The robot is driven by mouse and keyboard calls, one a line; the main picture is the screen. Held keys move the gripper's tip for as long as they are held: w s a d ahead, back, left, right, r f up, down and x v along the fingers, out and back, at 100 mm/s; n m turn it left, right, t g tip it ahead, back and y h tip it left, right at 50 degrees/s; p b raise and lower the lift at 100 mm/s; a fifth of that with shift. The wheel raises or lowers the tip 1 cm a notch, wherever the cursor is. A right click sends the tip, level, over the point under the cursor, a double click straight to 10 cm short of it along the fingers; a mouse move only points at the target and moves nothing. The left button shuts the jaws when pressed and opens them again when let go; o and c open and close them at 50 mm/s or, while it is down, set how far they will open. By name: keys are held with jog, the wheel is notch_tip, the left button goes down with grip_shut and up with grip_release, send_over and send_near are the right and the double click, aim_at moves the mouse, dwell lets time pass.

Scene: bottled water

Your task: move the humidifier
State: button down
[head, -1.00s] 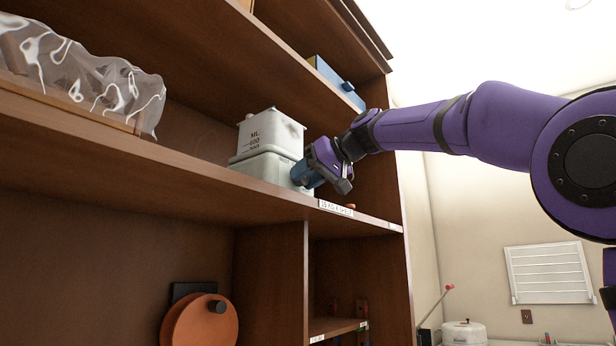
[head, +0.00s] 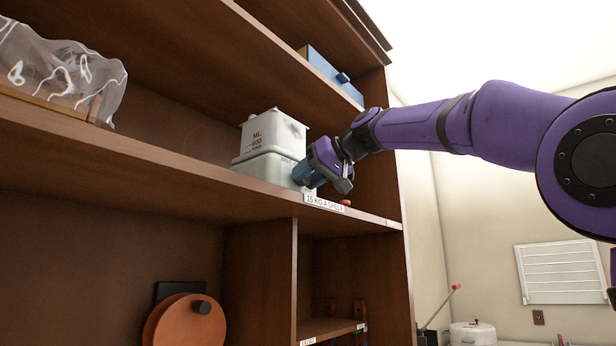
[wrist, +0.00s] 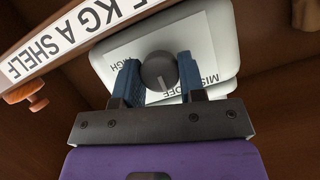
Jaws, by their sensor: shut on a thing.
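The humidifier (head: 270,135), a pale white-grey two-part box with "ML" and "600" markings, is at the shelf's front edge in the head view. In the wrist view its white front (wrist: 215,35) carries a round dark knob (wrist: 160,71) and printed text. My gripper (head: 304,174) comes in from the right at its lower part. In the wrist view, my gripper's (wrist: 160,80) blue fingers are shut on the knob, one on each side. The humidifier's underside is hidden by the shelf edge, so I cannot tell whether it rests on the board.
The wooden shelf (head: 120,165) carries a "15 KG A SHELF" label (head: 324,203) near the gripper. A clear plastic-wrapped thing (head: 65,75) lies at left. A blue box (head: 330,75) is on the board above. An orange disc (head: 185,322) is below. A small orange knob (wrist: 38,102) sits near the label.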

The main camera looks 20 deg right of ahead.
jog(key=c, duration=0.6)
grip_release()
jog(key=v, duration=1.1)
jog(key=shift+a, duration=0.1)
